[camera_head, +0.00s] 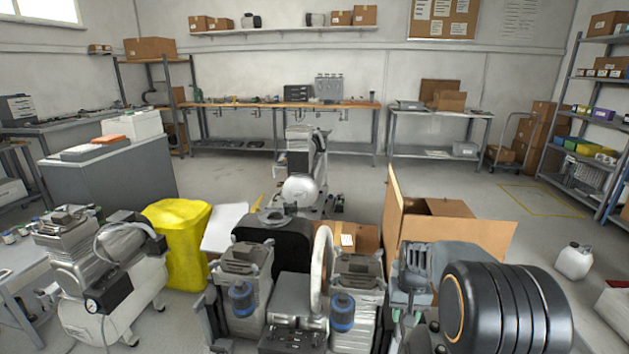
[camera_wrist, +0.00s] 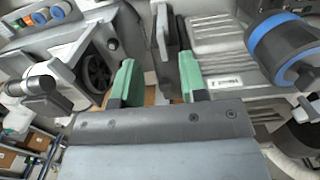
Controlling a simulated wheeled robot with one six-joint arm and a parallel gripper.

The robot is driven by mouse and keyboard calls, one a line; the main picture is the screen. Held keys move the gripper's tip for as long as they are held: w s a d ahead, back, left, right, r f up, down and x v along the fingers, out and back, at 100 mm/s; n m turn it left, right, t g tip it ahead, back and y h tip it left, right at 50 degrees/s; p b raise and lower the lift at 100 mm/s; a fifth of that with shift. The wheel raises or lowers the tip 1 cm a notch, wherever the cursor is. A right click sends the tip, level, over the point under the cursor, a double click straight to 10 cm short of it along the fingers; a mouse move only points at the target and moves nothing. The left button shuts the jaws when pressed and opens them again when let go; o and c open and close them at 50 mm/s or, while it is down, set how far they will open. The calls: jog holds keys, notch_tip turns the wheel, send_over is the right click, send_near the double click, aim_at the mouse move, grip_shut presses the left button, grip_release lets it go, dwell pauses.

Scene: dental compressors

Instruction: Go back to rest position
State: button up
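In the wrist view, my gripper (camera_wrist: 157,80) has two green fingertips standing apart, with a clear gap between them. A narrow dark grey part (camera_wrist: 167,45) shows beyond the gap; I see no finger touching it. Grey ribbed compressor housing (camera_wrist: 215,55) and a black cylinder with a blue band (camera_wrist: 284,48) lie to the right of the fingers. In the head view, the compressor unit (camera_head: 292,300) with two ribbed heads and blue-banded cylinders stands in front of me.
Another compressor (camera_head: 100,275) with a white tank stands at left, beside a yellow covered object (camera_head: 178,240). An open cardboard box (camera_head: 440,225) is behind the unit. A white canister (camera_head: 574,262) stands on the right floor. Open floor lies farther back, before the workbench (camera_head: 285,104).

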jog(key=s+a+r+n+t+p, duration=0.1)
jog(key=s+a+r+p, duration=0.2)
jog(key=s+r+p, duration=0.3)
jog(key=s+a+r+t+p, duration=0.1)
jog(key=s+a+r+p, duration=0.2)
jog(key=r, duration=1.1)
jog(key=s+a+r+n+t+p, duration=0.1)
jog(key=s+a+r+t+p, duration=0.1)
jog(key=s+r+p, duration=0.7)
jog(key=shift+a+r+n+p, duration=0.3)
jog(key=shift+a+r+p, duration=0.35)
jog(key=shift+a+p, duration=0.05)
